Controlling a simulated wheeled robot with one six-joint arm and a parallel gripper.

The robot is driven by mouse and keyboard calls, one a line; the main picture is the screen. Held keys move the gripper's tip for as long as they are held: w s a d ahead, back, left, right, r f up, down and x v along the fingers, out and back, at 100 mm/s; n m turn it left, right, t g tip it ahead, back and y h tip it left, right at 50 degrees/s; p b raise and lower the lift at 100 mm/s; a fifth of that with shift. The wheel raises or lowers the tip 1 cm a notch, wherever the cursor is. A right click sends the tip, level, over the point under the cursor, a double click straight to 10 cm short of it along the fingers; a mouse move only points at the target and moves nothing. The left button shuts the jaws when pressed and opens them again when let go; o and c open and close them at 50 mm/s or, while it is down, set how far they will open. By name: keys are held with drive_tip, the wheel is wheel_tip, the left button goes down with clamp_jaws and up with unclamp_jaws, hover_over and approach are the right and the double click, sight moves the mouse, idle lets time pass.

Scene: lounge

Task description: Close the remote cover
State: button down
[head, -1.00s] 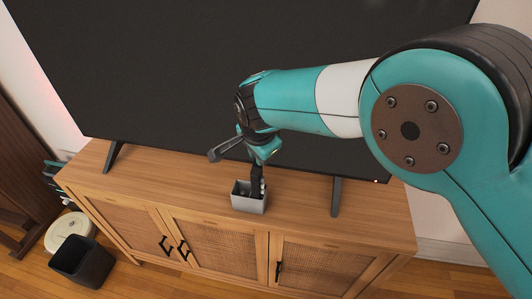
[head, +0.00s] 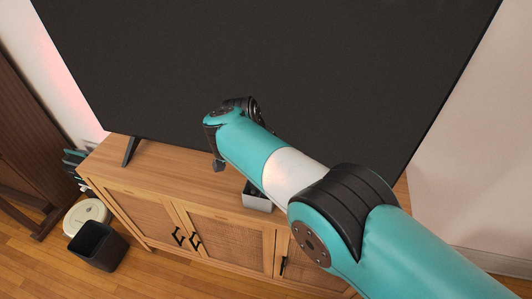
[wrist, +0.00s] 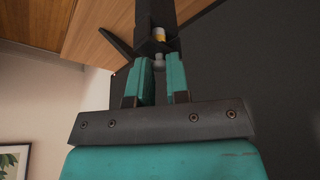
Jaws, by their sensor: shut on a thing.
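My gripper (wrist: 161,66) shows in the wrist view, its two teal fingers shut on a dark, narrow thing that looks like the remote (wrist: 155,14). An open recess in the remote shows a yellow-and-white battery (wrist: 159,35), with a small grey piece nearer the fingers. I cannot make out the cover clearly. A small grey box (head: 257,202) stands on the cabinet, partly hidden behind my arm.
The wooden cabinet (head: 150,164) carries a large dark television (head: 270,70) close behind my arm. The cabinet top is clear left of the box. A black bin (head: 97,246) and a round white device (head: 86,218) are on the floor at left.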

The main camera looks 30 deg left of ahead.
drive_tip(key=shift+s+f, duration=0.1)
drive_tip(key=c, duration=1.1)
unclamp_jaws()
drive_tip(key=shift+r, duration=0.25)
drive_tip(key=shift+p+v, duration=5.7)
drive_tip(key=shift+v, duration=2.75)
drive_tip(key=shift+s, duration=0.1)
